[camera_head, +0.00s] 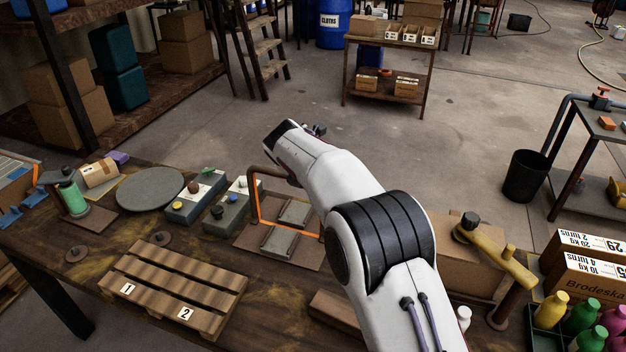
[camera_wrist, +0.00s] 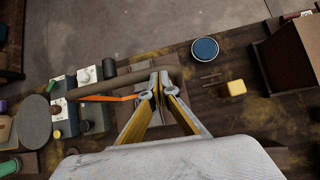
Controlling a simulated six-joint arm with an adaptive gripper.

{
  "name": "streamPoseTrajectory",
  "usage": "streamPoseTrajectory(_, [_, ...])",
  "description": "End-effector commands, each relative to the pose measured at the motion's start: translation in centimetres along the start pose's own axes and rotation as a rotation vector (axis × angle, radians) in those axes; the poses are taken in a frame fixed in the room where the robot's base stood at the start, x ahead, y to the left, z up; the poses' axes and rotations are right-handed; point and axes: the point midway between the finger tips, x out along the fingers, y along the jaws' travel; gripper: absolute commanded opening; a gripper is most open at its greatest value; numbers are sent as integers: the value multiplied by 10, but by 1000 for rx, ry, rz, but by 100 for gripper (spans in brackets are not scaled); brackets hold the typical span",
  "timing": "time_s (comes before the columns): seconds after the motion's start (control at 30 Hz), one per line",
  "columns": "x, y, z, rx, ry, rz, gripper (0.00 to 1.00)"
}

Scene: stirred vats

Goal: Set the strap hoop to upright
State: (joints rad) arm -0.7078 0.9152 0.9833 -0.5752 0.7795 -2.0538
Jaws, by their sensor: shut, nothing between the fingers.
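The strap hoop (camera_head: 249,193) is a brown bent bar on a brown base plate (camera_head: 245,239) at the middle of the bench. Its left leg and part of its top bar rise above the plate; the rest is hidden behind my arm, so its exact tilt is unclear. An orange strap (camera_head: 258,208) runs down along it and across the plate. In the wrist view the hoop's bar (camera_wrist: 125,79) reaches to my fingertips. My gripper (camera_wrist: 159,86) is shut and empty, its tips at or beside the bar; contact cannot be told. My arm hides the gripper in the head view.
Left of the plate are switch boxes (camera_head: 196,197), a round grey disc (camera_head: 150,188) and a slatted pallet (camera_head: 172,288). Right of my arm stand a cardboard box (camera_head: 468,265) and a yellow-brown lever (camera_head: 497,252). The wrist view shows a blue round lid (camera_wrist: 205,50) and yellow block (camera_wrist: 236,88).

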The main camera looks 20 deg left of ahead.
Motion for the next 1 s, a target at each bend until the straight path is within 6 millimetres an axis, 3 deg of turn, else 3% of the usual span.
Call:
streamPoseTrajectory(0.27, [-18,0,0,0,-1,1,0])
streamPoseTrajectory(1.0, [-106,0,0,0,-1,1,0])
